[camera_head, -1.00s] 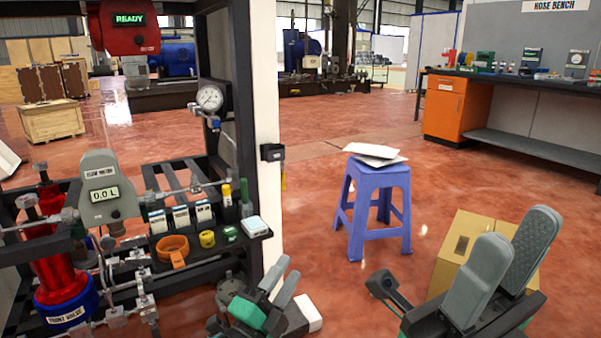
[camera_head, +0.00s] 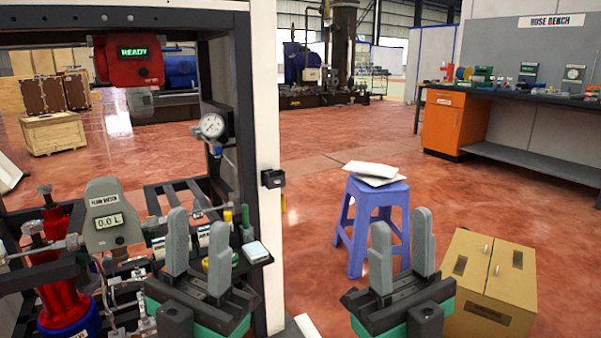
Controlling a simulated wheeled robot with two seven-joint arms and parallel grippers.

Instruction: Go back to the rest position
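My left gripper (camera_head: 198,250) is at the lower middle-left, fingers upright and apart, with nothing between them. It stands in front of the dispenser rig and hides part of its shelf. My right gripper (camera_head: 402,250) is at the lower middle-right, fingers upright and apart, also empty. It is in front of the floor and the purple stool, left of the cardboard box.
The dispenser rig has a dark frame (camera_head: 235,60), a flow meter (camera_head: 108,216) reading 0.0 L, a red READY unit (camera_head: 130,60) and a gauge (camera_head: 212,126). A purple stool (camera_head: 372,205) holds papers. A cardboard box (camera_head: 492,275) is at right. Open floor lies behind.

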